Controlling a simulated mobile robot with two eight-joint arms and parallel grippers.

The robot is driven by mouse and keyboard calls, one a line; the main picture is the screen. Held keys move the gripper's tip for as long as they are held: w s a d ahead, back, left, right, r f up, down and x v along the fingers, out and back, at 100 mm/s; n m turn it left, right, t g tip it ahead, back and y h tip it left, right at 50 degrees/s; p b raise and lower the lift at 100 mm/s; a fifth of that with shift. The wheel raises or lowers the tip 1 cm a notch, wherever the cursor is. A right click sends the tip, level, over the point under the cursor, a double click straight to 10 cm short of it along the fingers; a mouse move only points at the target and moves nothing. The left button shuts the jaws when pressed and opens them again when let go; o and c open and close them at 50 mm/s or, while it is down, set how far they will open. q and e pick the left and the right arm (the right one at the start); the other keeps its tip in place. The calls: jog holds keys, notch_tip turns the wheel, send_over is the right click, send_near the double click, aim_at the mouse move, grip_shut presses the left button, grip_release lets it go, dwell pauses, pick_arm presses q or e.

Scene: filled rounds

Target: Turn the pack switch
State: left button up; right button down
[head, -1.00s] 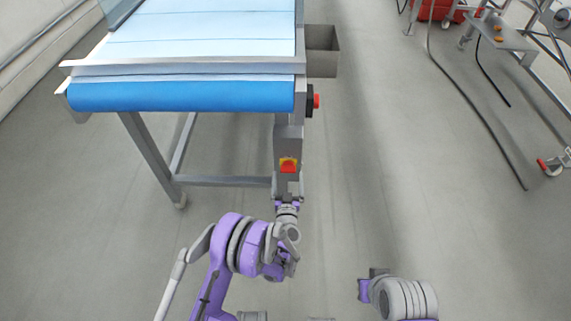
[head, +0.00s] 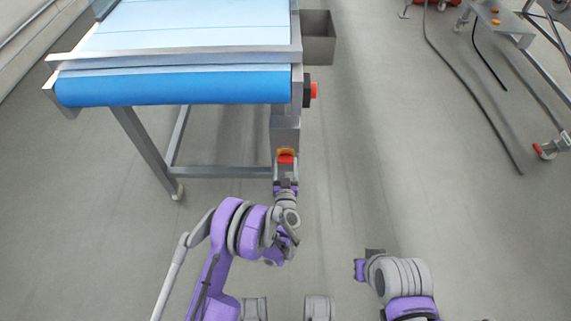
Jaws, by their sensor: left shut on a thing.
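The pack switch (head: 286,157) is a red knob on a yellow plate, on the grey box (head: 285,129) at the conveyor's near right leg. My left gripper (head: 286,168) is at the switch, its fingers shut on the red knob. The fingers hide the lower part of the knob, so its exact angle is hard to tell. My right gripper (head: 361,268) is low at the right, well away from the switch, and its fingers are too unclear to tell open from shut.
The conveyor with its blue belt (head: 175,88) stands above and left. A red button (head: 313,90) sticks out from its right side, below a grey bin (head: 318,37). A dark cable (head: 462,92) lies on the floor at right. The floor between is clear.

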pick_arm(q)
jog(key=c, duration=0.3)
jog(key=shift+n+b, duration=0.8)
jog(key=shift+n, duration=0.4)
jog(key=shift+n+b, duration=0.6)
jog(key=shift+n, duration=1)
jog(key=o, duration=1.4)
